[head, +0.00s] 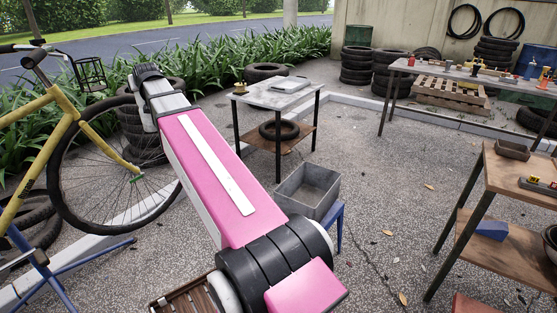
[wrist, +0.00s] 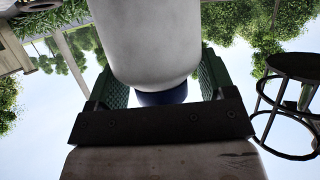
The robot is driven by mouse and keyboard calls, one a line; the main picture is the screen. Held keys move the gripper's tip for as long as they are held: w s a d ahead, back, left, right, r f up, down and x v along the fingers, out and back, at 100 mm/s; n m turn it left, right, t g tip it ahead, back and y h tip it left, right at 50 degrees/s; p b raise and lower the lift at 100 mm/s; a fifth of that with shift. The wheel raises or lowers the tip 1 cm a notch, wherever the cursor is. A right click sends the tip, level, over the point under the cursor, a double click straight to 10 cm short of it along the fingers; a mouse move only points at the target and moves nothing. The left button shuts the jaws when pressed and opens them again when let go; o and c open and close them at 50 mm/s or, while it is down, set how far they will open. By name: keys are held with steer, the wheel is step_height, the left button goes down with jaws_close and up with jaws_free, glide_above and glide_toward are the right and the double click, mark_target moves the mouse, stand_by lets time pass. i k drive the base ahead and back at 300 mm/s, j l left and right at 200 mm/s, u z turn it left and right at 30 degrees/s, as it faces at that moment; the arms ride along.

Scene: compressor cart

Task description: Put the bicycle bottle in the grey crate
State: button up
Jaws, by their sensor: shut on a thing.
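The bicycle bottle (wrist: 155,40) is white with a dark blue end, seen close up in the wrist view. My gripper (wrist: 160,76) is shut on it, with a green pad on each side of the bottle. The grey crate (head: 308,191) is in the middle of the head view, on a low blue stool. It looks empty, though part of its inside is hidden. My arm reaches up and left past the crate. In the head view I cannot make out the gripper or the bottle.
A yellow bicycle (head: 60,115) stands at the left. A small table (head: 283,90) with a tyre on its shelf is behind the crate. A wooden-shelved cart (head: 525,170) is at the right.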

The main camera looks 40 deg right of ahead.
mark_target(320, 200)
steer(key=i+j+z, duration=0.1)
steer(key=z, duration=0.35)
steer(key=j+z, duration=0.25)
steer(key=z, duration=0.2)
steer(key=j+z, duration=0.2)
steer(key=z, duration=0.25)
steer(key=j+z, duration=0.2)
steer(key=z, duration=0.25)
steer(key=j+z, duration=0.2)
steer(key=z, duration=0.25)
